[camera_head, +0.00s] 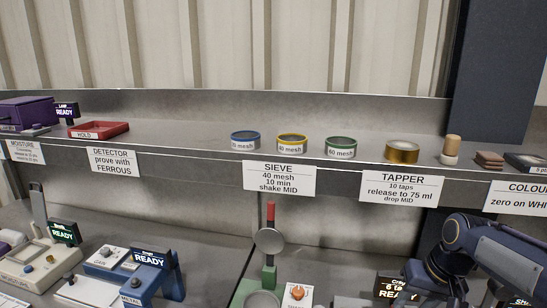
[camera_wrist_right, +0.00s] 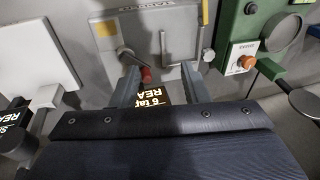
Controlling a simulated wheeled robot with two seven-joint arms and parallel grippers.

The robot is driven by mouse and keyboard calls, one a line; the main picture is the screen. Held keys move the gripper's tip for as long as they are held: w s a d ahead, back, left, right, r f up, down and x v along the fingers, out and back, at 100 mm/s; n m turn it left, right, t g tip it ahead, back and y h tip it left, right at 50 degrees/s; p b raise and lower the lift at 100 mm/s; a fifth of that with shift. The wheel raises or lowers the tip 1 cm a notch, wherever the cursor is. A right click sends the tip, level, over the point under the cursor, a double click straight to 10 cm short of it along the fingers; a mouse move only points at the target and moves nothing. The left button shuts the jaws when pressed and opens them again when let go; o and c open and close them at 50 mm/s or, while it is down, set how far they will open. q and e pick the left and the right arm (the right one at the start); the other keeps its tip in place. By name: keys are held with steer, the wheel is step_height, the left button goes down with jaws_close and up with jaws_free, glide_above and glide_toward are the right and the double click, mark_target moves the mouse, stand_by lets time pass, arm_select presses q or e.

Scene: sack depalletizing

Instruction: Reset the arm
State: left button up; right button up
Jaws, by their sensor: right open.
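My right arm (camera_head: 470,252) shows at the lower right of the head view, in front of the lower bench. Its gripper is not clearly visible there. In the right wrist view my right gripper (camera_wrist_right: 162,78) is open, with its two grey fingers apart and nothing held between them. Beyond the fingers is a grey machine with a lever that ends in a red knob (camera_wrist_right: 146,74). A lit display (camera_wrist_right: 158,93) shows partly between the fingers. I cannot tell whether a finger touches anything. My left gripper is in neither view.
The metal shelf holds a red tray (camera_head: 98,130), blue (camera_head: 245,140), yellow (camera_head: 291,143) and green (camera_head: 341,147) mesh sieves, and a brass ring (camera_head: 402,152). Below stand devices with READY displays (camera_head: 149,259) and a green stand (camera_head: 268,278). A green machine (camera_wrist_right: 245,35) stands right in the wrist view.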

steer(key=s+a+t, duration=0.1)
steer(key=s+a, duration=0.2)
steer(key=s, duration=0.3)
steer(key=s+a+f+t+y, duration=0.1)
steer(key=s+a, duration=0.2)
steer(key=s, duration=0.4)
steer(key=s+a+n+t, duration=0.1)
steer(key=s+a, duration=0.2)
steer(key=s, duration=0.4)
steer(key=shift+a+f+t+y, duration=0.3)
steer(key=shift+a+y, duration=0.05)
steer(key=shift+y, duration=0.05)
